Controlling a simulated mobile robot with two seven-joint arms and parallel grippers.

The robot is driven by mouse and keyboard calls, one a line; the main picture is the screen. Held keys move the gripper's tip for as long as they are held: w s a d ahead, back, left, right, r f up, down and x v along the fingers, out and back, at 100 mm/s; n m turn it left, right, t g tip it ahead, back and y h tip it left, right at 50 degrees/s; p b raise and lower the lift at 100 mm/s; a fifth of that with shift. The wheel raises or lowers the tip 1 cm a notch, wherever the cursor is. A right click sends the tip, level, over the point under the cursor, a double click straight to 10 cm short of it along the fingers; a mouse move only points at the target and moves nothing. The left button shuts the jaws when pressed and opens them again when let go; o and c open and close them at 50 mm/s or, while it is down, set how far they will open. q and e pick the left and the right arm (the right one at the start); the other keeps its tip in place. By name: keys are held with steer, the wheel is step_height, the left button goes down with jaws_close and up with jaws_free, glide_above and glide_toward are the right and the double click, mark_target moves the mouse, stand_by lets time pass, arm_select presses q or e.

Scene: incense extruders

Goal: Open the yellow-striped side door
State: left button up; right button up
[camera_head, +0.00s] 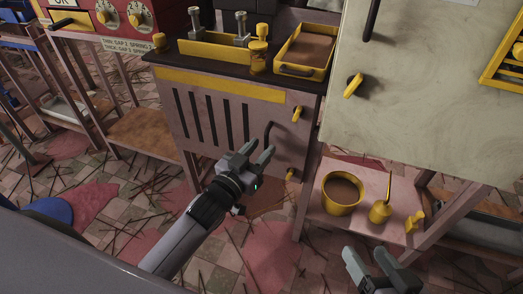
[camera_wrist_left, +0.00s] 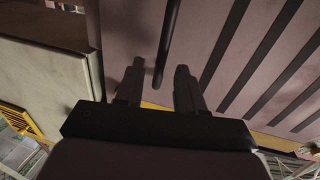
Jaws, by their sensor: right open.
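The pinkish side door (camera_head: 258,112) has a yellow stripe (camera_head: 220,83) along its top and dark vertical slots. It looks shut. A black bar handle (camera_head: 268,132) is on its right part, with a yellow latch (camera_head: 297,113) to the right. My left gripper (camera_head: 259,150) is open just in front of the handle's lower end. In the left wrist view, the handle (camera_wrist_left: 168,38) reaches down between the open fingers (camera_wrist_left: 160,72), apparently not gripped; its exact depth is unclear. My right gripper (camera_head: 378,260) is open and empty at the bottom, right of centre.
A yellow tray (camera_head: 305,50) sits on the counter. Sticks and red patches cover the floor; the space before the door looks open.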

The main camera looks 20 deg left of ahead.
arm_select(q)
steer(key=shift+w+d, duration=0.15)
steer(key=shift+w, duration=0.4)
jaws_close()
